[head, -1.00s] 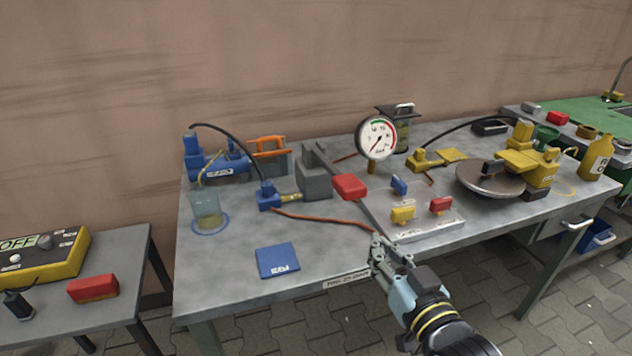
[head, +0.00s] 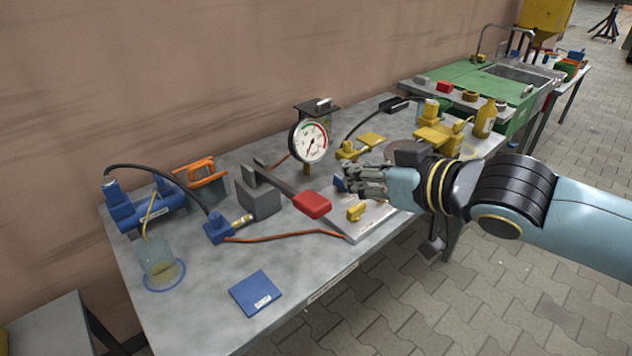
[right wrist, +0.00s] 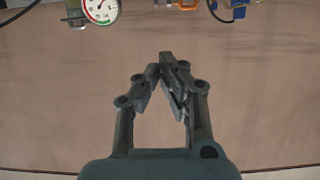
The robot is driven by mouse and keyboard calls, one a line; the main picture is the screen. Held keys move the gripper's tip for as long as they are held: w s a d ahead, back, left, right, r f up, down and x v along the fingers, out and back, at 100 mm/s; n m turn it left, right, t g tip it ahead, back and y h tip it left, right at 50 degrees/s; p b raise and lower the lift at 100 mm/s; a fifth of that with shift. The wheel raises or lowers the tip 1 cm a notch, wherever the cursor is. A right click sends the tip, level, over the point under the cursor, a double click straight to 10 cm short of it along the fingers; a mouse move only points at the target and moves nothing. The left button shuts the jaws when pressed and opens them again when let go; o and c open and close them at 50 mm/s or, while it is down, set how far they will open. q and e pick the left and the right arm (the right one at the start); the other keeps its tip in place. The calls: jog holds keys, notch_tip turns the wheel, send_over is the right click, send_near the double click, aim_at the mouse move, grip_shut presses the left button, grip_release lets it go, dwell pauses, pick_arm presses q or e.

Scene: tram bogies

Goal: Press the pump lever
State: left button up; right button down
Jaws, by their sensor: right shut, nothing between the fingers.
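The pump lever is a grey bar with a red grip (head: 312,204), rising from a grey block (head: 259,197) on the metal workbench (head: 200,283). In the head view the red grip is at the lower right end of the bar. My right gripper (head: 350,181) is shut and empty, to the right of the red grip and apart from it in the picture. It hides part of the valve plate behind it. In the right wrist view my right gripper (right wrist: 168,62) has its fingertips together, with only wall behind them. My left gripper is not in view.
A round pressure gauge (head: 309,142) stands behind the lever; it also shows in the right wrist view (right wrist: 101,9). A yellow valve knob (head: 356,212) is right of the grip. A blue pump (head: 148,210) and a beaker (head: 161,270) are left. The front of the bench holds a blue booklet (head: 255,293).

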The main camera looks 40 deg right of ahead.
jog(key=b, duration=0.2)
send_over(319, 200)
jog(key=f, duration=0.2)
jog(key=w+f, duration=0.1)
jog(key=shift+f, duration=0.35)
jog(key=f, duration=0.2)
jog(key=shift+s+f, duration=0.25)
jog(key=shift+f, duration=0.1)
jog(key=shift+s+f, duration=0.15)
jog(key=shift+f, duration=0.4)
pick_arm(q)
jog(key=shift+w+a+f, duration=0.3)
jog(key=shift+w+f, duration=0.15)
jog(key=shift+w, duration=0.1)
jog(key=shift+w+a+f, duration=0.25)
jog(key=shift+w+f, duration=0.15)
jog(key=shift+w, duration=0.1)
pick_arm(e)
jog(key=shift+f, duration=0.15)
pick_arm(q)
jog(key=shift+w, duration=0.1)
